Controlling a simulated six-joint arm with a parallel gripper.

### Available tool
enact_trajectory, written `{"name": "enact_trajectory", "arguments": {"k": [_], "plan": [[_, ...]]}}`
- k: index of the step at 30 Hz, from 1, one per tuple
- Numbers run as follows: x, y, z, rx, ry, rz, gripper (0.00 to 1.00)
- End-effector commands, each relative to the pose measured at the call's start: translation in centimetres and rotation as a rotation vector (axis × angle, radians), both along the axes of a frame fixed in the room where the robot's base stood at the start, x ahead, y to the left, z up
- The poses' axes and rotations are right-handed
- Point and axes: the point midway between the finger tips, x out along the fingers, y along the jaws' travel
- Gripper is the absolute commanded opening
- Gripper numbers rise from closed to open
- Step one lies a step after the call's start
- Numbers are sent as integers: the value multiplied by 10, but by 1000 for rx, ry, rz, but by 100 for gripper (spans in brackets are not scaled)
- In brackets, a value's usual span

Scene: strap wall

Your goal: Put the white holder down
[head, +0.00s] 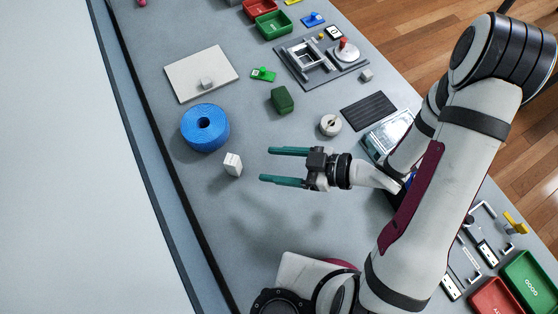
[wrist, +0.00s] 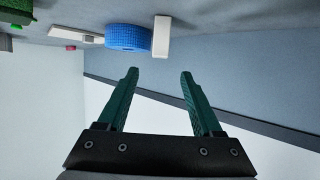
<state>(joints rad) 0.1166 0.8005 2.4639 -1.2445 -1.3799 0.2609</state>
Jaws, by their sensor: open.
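The white holder (head: 232,164) is a small white block standing on the grey table, just below and right of the blue roll. It also shows in the wrist view (wrist: 162,37), beside the blue roll and beyond my fingertips. My gripper (head: 264,165) has two green fingers pointing left toward the holder. The fingers are apart and nothing is between them. A gap lies between the fingertips and the holder.
A blue roll (head: 205,128) lies close to the holder. A pale board (head: 202,73) with a small grey cube lies behind it. A green block (head: 283,99) and a round beige part (head: 330,124) are to the right. The table's dark edge strip runs along the left.

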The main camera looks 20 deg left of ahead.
Motion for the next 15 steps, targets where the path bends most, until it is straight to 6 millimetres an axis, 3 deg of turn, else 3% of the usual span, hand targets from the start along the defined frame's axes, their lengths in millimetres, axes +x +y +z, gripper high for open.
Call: {"name": "enact_trajectory", "arguments": {"k": [5, 8, 11, 12, 14, 15], "plan": [[0, -7, 2, -5, -1, -2, 67], [27, -18, -5, -126, -26, -98, 67], [93, -73, -5, -434, -59, -417, 67], [115, -109, 5, -564, -46, -601, 67], [125, -164, 30, -717, 23, -889, 67], [117, -194, 49, -785, 103, -1074, 67]]}}
